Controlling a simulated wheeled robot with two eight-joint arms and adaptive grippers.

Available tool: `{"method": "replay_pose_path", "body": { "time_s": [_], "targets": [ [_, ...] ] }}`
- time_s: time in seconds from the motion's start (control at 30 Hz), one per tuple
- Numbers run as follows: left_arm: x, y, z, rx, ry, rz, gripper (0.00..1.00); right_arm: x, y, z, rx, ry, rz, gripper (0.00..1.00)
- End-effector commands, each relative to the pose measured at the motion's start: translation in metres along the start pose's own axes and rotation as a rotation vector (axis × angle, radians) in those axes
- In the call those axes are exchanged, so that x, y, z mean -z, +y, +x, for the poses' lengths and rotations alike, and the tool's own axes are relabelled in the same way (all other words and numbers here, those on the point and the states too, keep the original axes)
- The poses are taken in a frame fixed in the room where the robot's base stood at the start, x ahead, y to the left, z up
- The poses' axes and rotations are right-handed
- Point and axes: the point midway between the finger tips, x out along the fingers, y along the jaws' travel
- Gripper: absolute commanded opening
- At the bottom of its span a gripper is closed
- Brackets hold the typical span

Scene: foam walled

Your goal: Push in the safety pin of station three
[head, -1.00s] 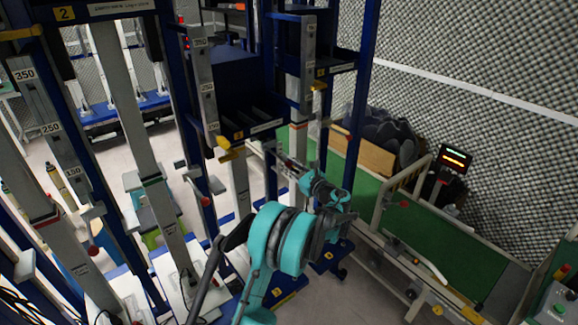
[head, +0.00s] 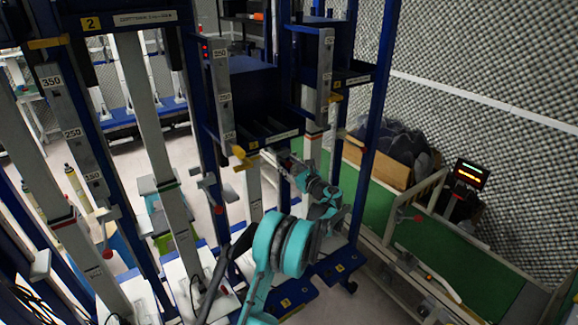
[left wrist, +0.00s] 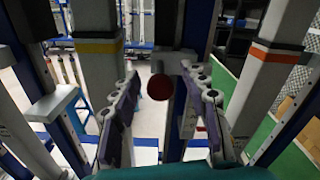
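A round red knob (left wrist: 160,87), seen end-on in the left wrist view, sits in front of a dark blue upright (left wrist: 185,25); it looks like a safety pin's end. My left gripper (left wrist: 160,110) is open, its purple-padded fingers on either side of the knob, with gaps showing between. I cannot tell how far in the knob sits. In the head view my left gripper (head: 283,160) is among the posts beside the yellow-handled post, and hides this knob. The station number label (head: 252,145) there is too small to read. My right gripper is not in view.
A post with an orange-yellow band (left wrist: 98,46) stands left, and one with a red-orange band (left wrist: 278,50) right. Other red knobs (head: 220,210) show on neighbouring uprights. A green conveyor (head: 430,250) with rails lies right, a grey floor between.

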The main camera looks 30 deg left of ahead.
Motion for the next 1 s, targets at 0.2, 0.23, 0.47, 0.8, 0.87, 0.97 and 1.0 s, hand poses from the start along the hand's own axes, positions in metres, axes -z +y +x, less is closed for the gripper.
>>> {"method": "replay_pose_path", "body": {
  "time_s": [0.2,0.23,0.47,0.8,0.87,0.97,1.0],
  "targets": [
    [0.001,0.0,-0.002,0.0,0.001,0.0,0.44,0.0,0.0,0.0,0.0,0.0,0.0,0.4],
    [0.001,0.0,-0.003,0.0,0.001,-0.001,0.44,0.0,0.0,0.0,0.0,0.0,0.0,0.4],
    [0.001,-0.001,-0.037,0.003,0.002,-0.001,0.44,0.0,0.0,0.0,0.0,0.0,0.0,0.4],
    [0.001,-0.001,-0.104,0.001,0.001,0.0,0.44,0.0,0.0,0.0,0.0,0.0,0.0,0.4],
    [0.001,-0.001,-0.111,0.001,0.001,0.0,0.44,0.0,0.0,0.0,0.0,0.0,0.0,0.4],
    [0.001,0.0,-0.118,0.001,0.001,0.0,0.44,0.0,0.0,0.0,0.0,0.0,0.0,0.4],
    [0.001,0.0,-0.119,0.0,0.001,0.0,0.44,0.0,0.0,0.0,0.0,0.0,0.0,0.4]
  ]
}}
